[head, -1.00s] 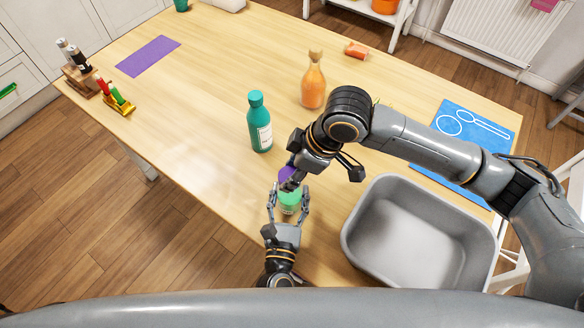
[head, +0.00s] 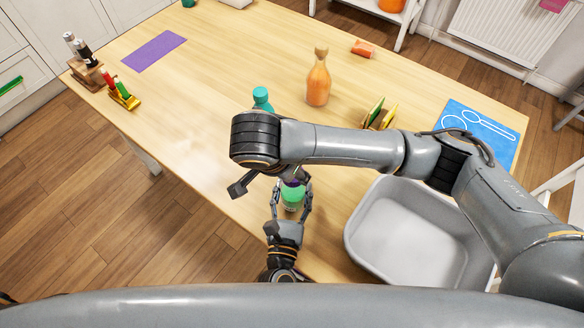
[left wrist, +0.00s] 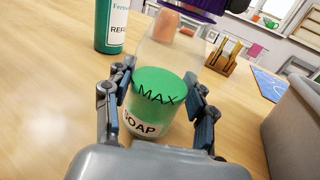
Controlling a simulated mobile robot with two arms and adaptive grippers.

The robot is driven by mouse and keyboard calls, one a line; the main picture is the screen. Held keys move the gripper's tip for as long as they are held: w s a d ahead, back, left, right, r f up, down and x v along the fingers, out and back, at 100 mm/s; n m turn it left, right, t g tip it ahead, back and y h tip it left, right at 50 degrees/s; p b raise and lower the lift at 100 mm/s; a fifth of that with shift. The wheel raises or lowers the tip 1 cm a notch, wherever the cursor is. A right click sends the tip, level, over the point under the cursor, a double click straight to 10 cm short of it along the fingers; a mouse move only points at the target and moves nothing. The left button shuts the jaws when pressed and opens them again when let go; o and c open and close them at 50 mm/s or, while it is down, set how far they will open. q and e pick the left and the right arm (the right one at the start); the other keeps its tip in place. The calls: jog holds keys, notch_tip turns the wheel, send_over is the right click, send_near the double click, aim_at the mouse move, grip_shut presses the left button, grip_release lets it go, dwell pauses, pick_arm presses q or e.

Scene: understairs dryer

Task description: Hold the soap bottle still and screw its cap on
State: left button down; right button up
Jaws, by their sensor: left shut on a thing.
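The soap bottle (left wrist: 160,95) is clear, with green soap inside and MAX and SOAP lettering; in the head view its green part (head: 292,198) shows near the table's front edge. It stands upright. My left gripper (head: 291,207) is shut on its lower body, one finger on each side in the left wrist view (left wrist: 160,112). The purple cap (left wrist: 190,8) is at the bottle's top, cut off by the picture edge; I cannot tell how it sits on the neck. My right gripper (head: 290,180) is above the bottle at the cap, its fingertips mostly hidden by its own hand.
A grey basin (head: 408,235) stands close to the right of the bottle. Behind my right arm are a teal refill bottle (head: 262,98), an orange bottle (head: 318,82) and a sponge holder (head: 380,112). A blue mat (head: 480,130) lies right. The table's left side is mostly clear.

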jog(key=m+g, duration=0.1)
jog(key=m, duration=0.2)
jog(key=m+h, duration=0.1)
jog(key=m, duration=0.2)
jog(key=shift+w+a+g+h, duration=0.2)
jog(key=shift+g+h, duration=0.1)
jog(key=shift+g, duration=0.1)
jog(key=m, duration=0.2)
jog(key=m+g, duration=0.1)
jog(key=m, duration=0.1)
jog(key=shift+m+g, duration=0.3)
jog(key=o, duration=0.7)
jog(key=shift+d, duration=0.1)
jog(key=shift+c, duration=0.5)
